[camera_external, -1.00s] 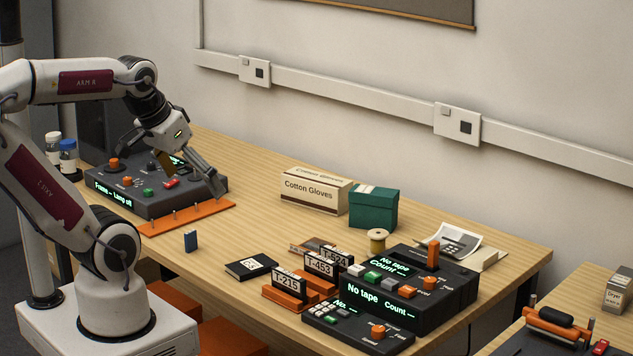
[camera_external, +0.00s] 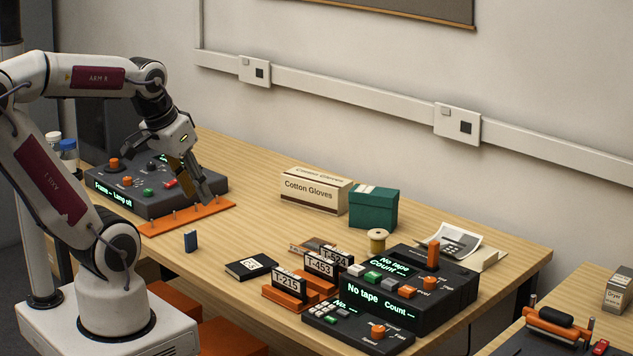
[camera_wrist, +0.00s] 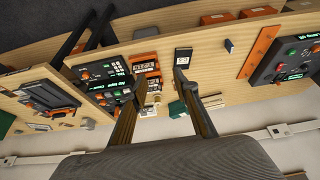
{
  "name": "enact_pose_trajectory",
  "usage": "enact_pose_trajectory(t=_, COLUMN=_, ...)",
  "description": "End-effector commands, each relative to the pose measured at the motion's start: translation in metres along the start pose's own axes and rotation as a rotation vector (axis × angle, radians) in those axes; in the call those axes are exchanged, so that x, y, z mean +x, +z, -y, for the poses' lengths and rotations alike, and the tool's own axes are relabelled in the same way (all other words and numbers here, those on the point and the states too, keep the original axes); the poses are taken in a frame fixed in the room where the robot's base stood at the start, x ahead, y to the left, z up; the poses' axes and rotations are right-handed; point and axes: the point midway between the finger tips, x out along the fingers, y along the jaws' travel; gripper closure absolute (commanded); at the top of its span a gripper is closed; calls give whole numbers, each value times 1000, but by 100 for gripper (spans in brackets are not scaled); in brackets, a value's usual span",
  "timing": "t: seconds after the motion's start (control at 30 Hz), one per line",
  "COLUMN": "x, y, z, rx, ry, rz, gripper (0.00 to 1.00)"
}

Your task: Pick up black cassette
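A flat black cassette (camera_external: 250,267) with a white label lies alone on the wooden table, left of the orange rack. In the wrist view the cassette (camera_wrist: 183,56) shows just above the tip of the right finger. Several black cassettes labelled T-215 (camera_external: 287,283), T-453 (camera_external: 319,267) and T-524 (camera_external: 335,257) stand upright in orange holders.
The lamp console (camera_external: 130,194) and an orange strip with pegs (camera_external: 190,216) lie below my gripper. A small blue box (camera_external: 191,240) stands nearby. A glove box (camera_external: 312,193), green box (camera_external: 373,209), spool (camera_external: 377,240) and tape console (camera_external: 410,315) are farther right.

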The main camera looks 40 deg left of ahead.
Motion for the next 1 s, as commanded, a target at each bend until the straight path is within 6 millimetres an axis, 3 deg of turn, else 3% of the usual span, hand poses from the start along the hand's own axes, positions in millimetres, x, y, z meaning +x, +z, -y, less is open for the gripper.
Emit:
enact_pose_trajectory(t=0.47, x=47, y=-10, z=-1, rx=-98, ry=25, rz=202, gripper=70)
enact_pose_trajectory(t=1.0, x=106, y=-28, z=-12, rx=-412, ry=61, rz=395, gripper=70)
